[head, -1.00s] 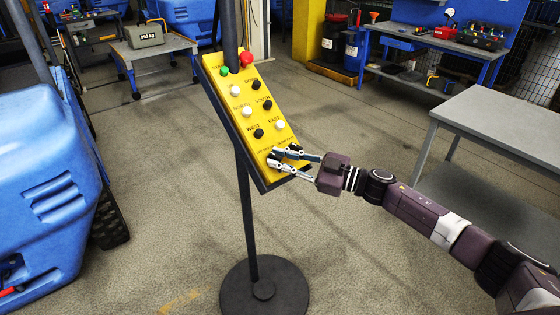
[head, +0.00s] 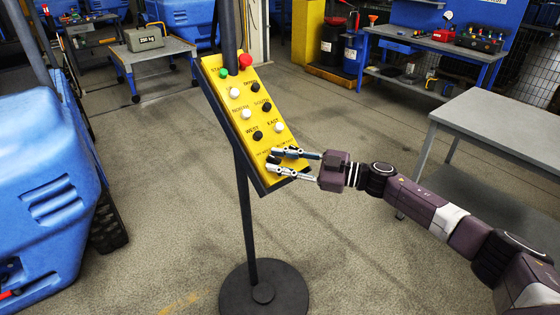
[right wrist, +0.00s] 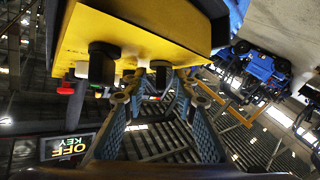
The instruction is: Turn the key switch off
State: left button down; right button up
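The yellow control panel (head: 247,112) stands tilted on a black post in the middle of the head view. My right gripper (head: 272,161) is at its lower end, with its two fingers apart. A black knob (head: 273,160) shows between the fingertips; I cannot tell for sure that it is the key switch. In the right wrist view, the open gripper (right wrist: 160,97) has a black knob (right wrist: 160,72) on the panel (right wrist: 140,35) just ahead, between its fingertips. Contact is not clear. A second black knob (right wrist: 103,65) is left of it. My left gripper is not in view.
The panel has a red button (head: 246,61), a green one (head: 223,72) and several black and white ones. A grey table (head: 490,125) stands right. The floor around the round base (head: 264,290) is clear.

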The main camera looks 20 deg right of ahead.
jog(key=v, duration=1.2)
jog(key=shift+w+f, duration=0.1)
